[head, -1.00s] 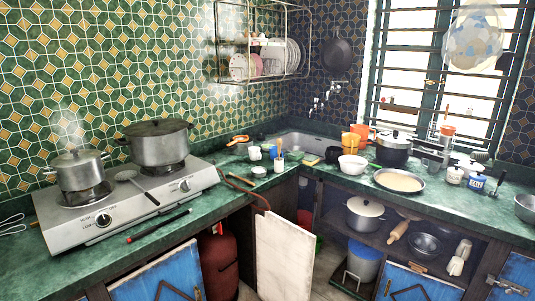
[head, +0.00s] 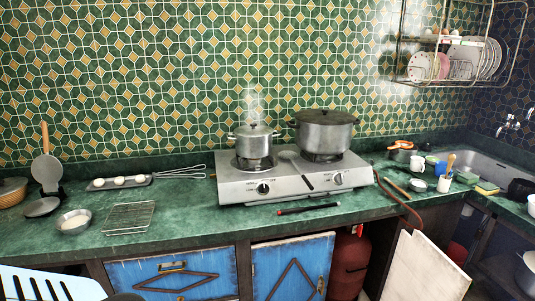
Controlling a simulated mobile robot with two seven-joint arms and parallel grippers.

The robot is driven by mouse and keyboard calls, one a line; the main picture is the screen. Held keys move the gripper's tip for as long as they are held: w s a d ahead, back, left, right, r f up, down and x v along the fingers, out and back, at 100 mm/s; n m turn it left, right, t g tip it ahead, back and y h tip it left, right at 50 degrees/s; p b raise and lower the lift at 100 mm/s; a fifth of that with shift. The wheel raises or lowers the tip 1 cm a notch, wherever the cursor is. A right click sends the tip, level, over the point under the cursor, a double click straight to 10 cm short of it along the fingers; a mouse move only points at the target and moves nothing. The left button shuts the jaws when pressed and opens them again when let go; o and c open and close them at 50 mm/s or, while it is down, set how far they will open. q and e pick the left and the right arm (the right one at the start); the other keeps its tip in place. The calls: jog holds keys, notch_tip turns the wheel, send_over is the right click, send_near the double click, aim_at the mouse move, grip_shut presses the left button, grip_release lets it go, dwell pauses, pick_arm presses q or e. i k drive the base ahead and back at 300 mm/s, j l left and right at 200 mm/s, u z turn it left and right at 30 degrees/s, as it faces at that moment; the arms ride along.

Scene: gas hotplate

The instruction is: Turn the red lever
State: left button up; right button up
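A reddish-brown hose (head: 400,203) runs from near the hotplate's right side over the counter edge. Neither gripper can be made out.
A steaming small pot (head: 254,145) and a larger lidded pot (head: 323,135) stand on the hotplate. A black, red-ended stick (head: 307,209) lies in front. A pale open door panel (head: 425,270) stands right of the cylinder. A pale slotted shape fills the lower left corner.

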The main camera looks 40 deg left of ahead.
aim_at(359, 230)
jog(key=i+l+u, duration=0.2)
jog(key=i+l, duration=0.4)
jog(key=i, duration=0.15)
jog(key=i+l+u, duration=0.25)
jog(key=i+l, duration=0.45)
jog(key=i+l+u, duration=0.2)
jog(key=i+l, duration=0.4)
jog(key=l, duration=0.2)
